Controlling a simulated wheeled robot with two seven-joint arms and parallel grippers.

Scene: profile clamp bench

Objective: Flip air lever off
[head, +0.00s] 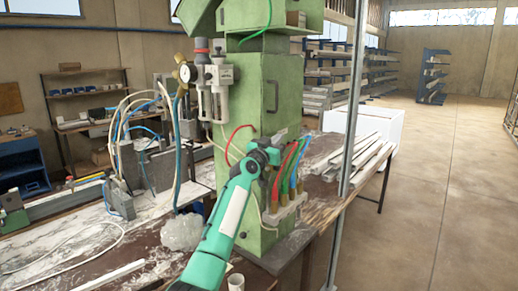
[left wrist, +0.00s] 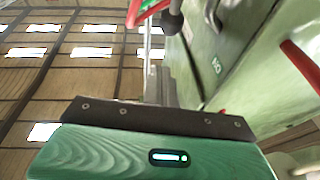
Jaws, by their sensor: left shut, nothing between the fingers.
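My left arm reaches up from the bottom of the head view, and my left gripper (head: 266,153) is at the front of the green cabinet (head: 283,88). Its fingers are small here; they look shut and empty. In the left wrist view a red and green piece (left wrist: 146,10) is cut by the top edge, beside a dark rounded knob (left wrist: 172,20). Whether either belongs to the air lever I cannot tell. A white label (left wrist: 217,65), seemingly "ON" turned over, is on the green panel. I cannot make out the lever in the head view; my gripper may hide it.
Red, green and blue hoses (head: 288,163) run to a fitting block right of my gripper. A gauge (head: 187,73) and air filter unit (head: 213,90) hang on the cabinet's left. A grey upright post (head: 352,110) stands at right. Floor beyond is clear.

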